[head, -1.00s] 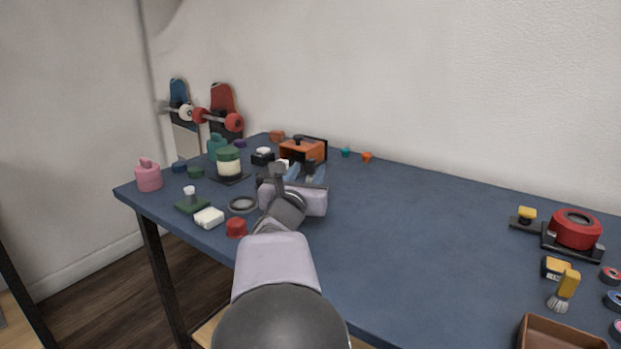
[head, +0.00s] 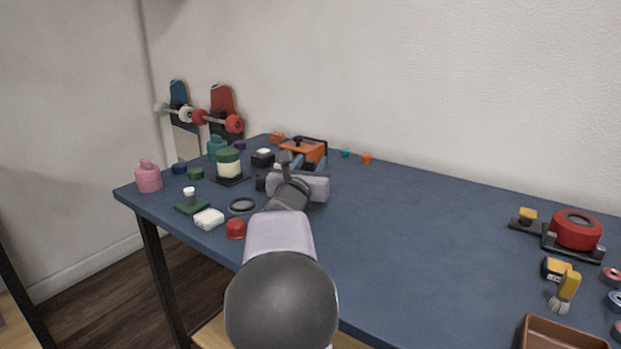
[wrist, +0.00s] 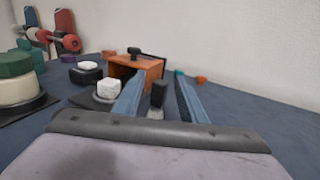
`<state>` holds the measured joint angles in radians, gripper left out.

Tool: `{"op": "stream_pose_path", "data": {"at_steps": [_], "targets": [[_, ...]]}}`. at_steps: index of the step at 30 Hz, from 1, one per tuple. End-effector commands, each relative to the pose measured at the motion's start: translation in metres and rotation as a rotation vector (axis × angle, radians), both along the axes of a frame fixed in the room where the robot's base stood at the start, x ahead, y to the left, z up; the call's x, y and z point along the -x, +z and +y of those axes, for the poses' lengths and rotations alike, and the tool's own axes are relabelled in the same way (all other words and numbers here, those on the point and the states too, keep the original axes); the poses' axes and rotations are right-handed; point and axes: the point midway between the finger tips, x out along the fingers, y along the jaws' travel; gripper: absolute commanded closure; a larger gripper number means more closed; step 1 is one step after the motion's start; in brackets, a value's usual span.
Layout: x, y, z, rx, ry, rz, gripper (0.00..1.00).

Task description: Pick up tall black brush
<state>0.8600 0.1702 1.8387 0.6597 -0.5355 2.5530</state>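The tall black brush (wrist: 158,95) stands upright with a black handle and pale bristles at its base. In the wrist view it lies between the two blue fingers of my gripper (wrist: 158,88), with gaps visible on both sides. My gripper is open and low over the table. In the head view my gripper (head: 308,164) is in front of the orange box, and my wrist hides the brush. How far the fingertips reach past the brush is hard to tell.
The orange box (wrist: 133,72) stands just behind the brush. A white-topped piece on a dark base (wrist: 108,90) is close to the left finger. A green-and-cream container (head: 228,165) stands further left.

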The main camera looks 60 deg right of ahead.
Motion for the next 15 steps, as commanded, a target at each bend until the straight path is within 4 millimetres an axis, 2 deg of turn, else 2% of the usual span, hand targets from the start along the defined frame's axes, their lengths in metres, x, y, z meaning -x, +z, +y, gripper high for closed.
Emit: {"op": "stream_pose_path", "data": {"at_steps": [1,6,15], "targets": [[0.0,0.0,0.0001,0.0,0.0,0.0,0.62],[0.0001,-0.0001,0.0003,0.0,0.0,0.0,1.0],[0.0002,0.0009,0.0004,0.001,0.0,0.0,1.0]]}}
